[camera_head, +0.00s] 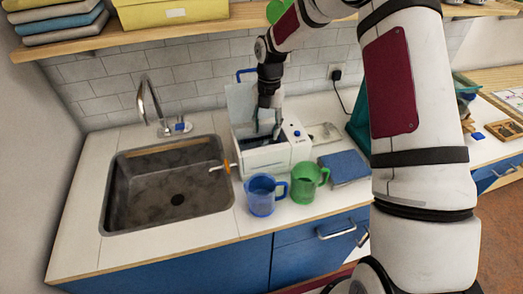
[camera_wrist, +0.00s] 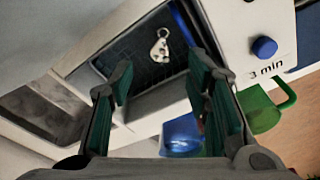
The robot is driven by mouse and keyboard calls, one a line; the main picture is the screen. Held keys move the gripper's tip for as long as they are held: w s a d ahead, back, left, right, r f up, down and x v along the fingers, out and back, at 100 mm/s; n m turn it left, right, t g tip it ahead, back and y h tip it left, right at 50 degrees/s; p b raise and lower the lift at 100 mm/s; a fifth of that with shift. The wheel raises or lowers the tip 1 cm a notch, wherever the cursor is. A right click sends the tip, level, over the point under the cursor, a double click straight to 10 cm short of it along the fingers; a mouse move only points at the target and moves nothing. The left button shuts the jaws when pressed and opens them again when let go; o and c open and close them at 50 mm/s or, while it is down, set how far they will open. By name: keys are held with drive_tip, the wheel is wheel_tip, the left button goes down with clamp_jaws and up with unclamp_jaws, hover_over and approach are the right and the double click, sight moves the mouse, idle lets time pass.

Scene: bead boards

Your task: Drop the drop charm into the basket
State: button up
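A small silvery charm (camera_wrist: 160,46) shows in the wrist view, against the dark grid-like floor of the basket (camera_wrist: 132,62) inside the white cleaner box (camera_head: 272,157). It looks apart from both fingers; whether it rests on the floor is hard to tell. My gripper (camera_wrist: 160,72) is open, its dark green-padded fingers wide apart with nothing between them. In the head view my gripper (camera_head: 266,127) points down over the open top of the box, and the charm cannot be made out there.
The box's lid (camera_head: 240,103) stands raised behind. A blue mug (camera_head: 261,197) and a green mug (camera_head: 305,184) stand close in front. A sink (camera_head: 170,185) lies to the left, with an orange-and-white item (camera_head: 222,167) at its edge. A blue book-like block (camera_head: 344,167) lies right.

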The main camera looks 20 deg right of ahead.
wheel_tip(320, 180, up, 12)
drive_tip(key=w, duration=0.1)
drive_tip(key=shift+d, duration=0.4)
drive_tip(key=shift+w, duration=0.1)
idle(0.4)
